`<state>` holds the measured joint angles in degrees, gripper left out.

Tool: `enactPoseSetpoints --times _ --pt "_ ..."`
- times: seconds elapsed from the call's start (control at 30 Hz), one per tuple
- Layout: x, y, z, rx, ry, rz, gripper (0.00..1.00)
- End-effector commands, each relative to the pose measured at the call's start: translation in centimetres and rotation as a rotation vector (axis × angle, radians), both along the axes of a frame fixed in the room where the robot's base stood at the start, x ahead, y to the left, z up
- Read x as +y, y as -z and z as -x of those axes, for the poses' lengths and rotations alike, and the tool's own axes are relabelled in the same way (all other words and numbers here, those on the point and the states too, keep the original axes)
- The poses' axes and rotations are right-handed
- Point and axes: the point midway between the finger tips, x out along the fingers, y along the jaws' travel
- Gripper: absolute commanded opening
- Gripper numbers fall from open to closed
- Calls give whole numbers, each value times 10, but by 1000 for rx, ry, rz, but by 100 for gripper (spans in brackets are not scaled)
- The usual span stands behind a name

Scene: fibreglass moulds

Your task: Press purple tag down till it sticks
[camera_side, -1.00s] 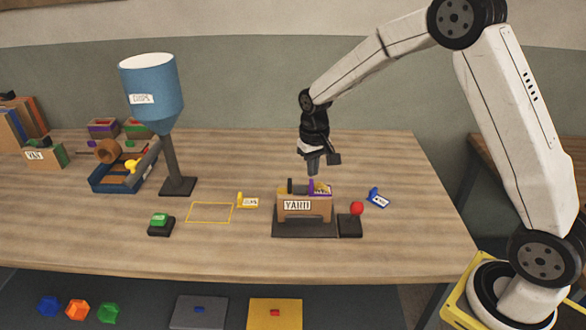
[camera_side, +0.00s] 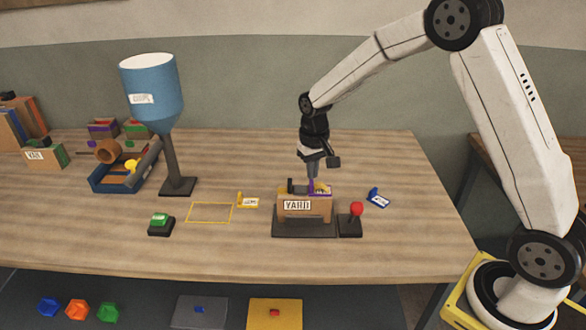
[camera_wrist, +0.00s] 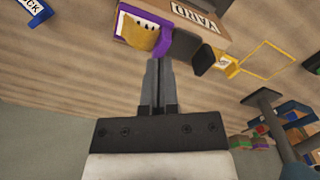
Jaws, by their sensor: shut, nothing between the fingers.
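The purple tag (camera_side: 311,187) stands at the top of the brown box labelled YARD (camera_side: 290,206). In the wrist view the purple tag (camera_wrist: 168,42) shows beside a yellow piece with white marks (camera_wrist: 140,36), at the edge of the YARD box (camera_wrist: 208,28). My gripper (camera_side: 312,177) is shut and empty, pointing down close above the tag. In the wrist view its fingertips (camera_wrist: 158,62) lie right by the purple tag. Whether they touch it I cannot tell.
The box sits on a dark base (camera_side: 304,229), with a red-knobbed lever (camera_side: 356,209) to its right. A blue tag (camera_side: 378,199) lies further right. A yellow outline (camera_side: 210,212), green button (camera_side: 159,221) and blue hopper (camera_side: 152,88) are to the left.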

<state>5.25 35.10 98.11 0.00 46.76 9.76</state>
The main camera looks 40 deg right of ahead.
Motion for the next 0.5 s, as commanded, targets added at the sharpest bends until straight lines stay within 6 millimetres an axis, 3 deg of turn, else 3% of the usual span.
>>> enactPoseSetpoints --times 0.5 --pt "0 6 0 2 0 -1 0"
